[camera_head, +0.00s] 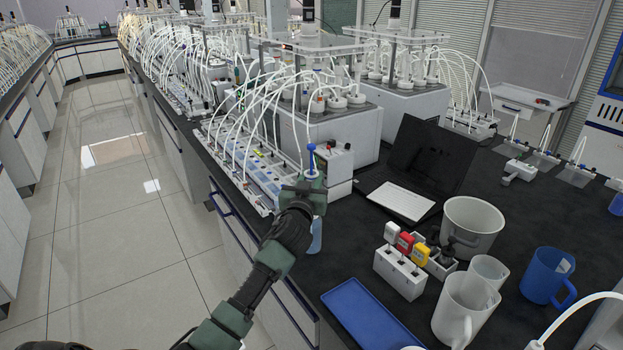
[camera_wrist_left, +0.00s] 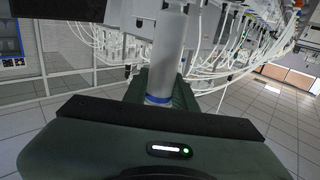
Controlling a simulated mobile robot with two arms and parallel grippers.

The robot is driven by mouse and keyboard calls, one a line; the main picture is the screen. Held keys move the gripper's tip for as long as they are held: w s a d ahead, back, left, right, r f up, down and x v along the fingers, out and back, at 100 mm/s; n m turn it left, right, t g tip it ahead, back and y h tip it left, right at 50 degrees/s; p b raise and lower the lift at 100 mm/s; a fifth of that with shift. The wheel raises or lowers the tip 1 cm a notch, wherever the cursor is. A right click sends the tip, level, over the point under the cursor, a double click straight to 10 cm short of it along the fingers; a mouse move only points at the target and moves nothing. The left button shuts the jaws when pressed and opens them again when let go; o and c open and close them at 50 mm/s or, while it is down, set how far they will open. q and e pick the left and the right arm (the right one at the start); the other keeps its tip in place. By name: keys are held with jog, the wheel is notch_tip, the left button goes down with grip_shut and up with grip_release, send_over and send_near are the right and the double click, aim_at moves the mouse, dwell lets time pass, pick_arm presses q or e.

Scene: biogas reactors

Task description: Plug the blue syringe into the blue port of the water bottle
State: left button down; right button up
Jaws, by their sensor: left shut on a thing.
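My left gripper (camera_head: 310,187) is shut on the blue syringe and holds it roughly upright over the bench's front edge. The syringe's blue top (camera_head: 311,152) rises above the fingers, and a pale blue part (camera_head: 316,236) shows below them. In the left wrist view the translucent barrel (camera_wrist_left: 168,55) stands up from the gripper, with a blue band low on it. I cannot make out the water bottle or its blue port in either view. My right gripper is not in view.
A rack of tubed bottles (camera_head: 245,172) and a reactor box (camera_head: 335,128) stand behind the gripper. To the right are a laptop (camera_head: 430,150), a sensor block (camera_head: 400,274), a blue tray (camera_head: 368,318), white beakers (camera_head: 466,310) and a blue mug (camera_head: 545,275). Floor lies left.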

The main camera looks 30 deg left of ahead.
pick_arm(q)
jog(key=shift+f, duration=0.1)
jog(key=c, duration=1.1)
grip_release()
jog(key=shift+o, duration=0.2)
jog(key=shift+s+d, duration=0.2)
jog(key=shift+s, duration=0.2)
jog(key=b+v, duration=0.1)
jog(key=v, duration=0.6)
jog(key=shift+b, duration=0.4)
